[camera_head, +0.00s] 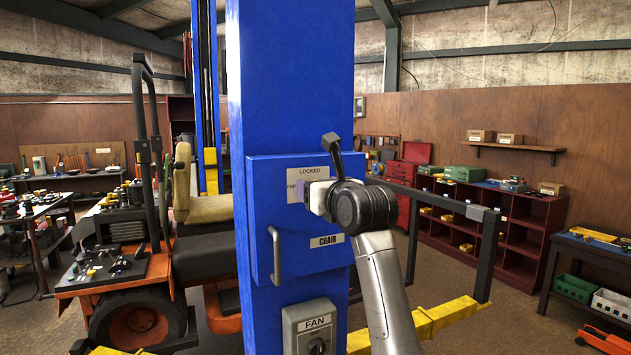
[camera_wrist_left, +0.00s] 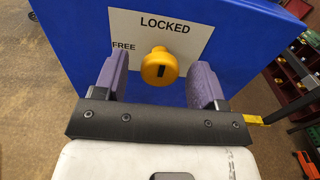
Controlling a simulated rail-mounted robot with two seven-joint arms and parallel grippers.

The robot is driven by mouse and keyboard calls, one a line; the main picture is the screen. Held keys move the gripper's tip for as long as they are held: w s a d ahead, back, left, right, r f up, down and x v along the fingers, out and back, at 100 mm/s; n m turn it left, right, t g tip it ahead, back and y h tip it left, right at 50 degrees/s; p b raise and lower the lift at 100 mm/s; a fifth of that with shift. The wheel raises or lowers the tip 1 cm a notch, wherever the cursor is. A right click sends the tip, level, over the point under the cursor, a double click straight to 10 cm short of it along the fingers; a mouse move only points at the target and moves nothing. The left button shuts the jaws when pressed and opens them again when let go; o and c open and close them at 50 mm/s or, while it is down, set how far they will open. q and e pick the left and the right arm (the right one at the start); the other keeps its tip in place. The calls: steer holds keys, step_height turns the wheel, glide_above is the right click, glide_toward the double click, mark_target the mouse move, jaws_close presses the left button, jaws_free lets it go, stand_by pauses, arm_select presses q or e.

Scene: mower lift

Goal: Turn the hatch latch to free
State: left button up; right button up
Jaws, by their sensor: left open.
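The hatch latch is a round yellow knob (camera_wrist_left: 158,64) with a dark slot mark, on a white label plate (camera_wrist_left: 190,27) in the left wrist view. The plate reads LOCKED above the knob and FREE to its left. The slot mark stands nearly upright, roughly in line with LOCKED. My left gripper (camera_wrist_left: 158,74) is open, its purple fingers on either side of the knob with visible gaps. In the head view my left gripper (camera_head: 306,192) is at the blue hatch (camera_head: 262,220) and hides the knob. My right gripper is not in view.
The hatch is on a blue post (camera_head: 290,80). A grey handle (camera_head: 276,256) and a CHAIN label sit on it, with a grey FAN switch box (camera_head: 310,328) below. An orange mower (camera_head: 135,318) stands left, yellow lift arms (camera_head: 440,314) at right.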

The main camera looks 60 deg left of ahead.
arm_select(q)
steer(key=shift+w+a, duration=0.1)
steer(key=shift+a, duration=0.75)
